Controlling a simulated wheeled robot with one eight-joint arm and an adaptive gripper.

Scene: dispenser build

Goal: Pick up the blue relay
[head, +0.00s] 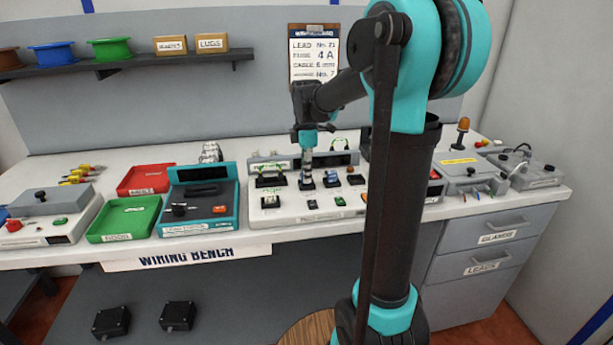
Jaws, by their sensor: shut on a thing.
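A white panel board (285,217) stands on the bench, with several small relay-like parts in sockets on its top. My gripper (307,174) points down over the middle of the board. Its fingers are shut on a small dark bluish part, which looks like the blue relay (307,184). The relay is low at the board, and I cannot tell whether it is still in its socket. The fingers hide part of it. A similar dark part (332,181) sits just to the right, and an orange-topped one (356,179) sits further right.
A teal-edged tester (199,218), a green tray (105,229) and a red tray (152,170) stand left of the board. My arm hides part of the bench right of the board.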

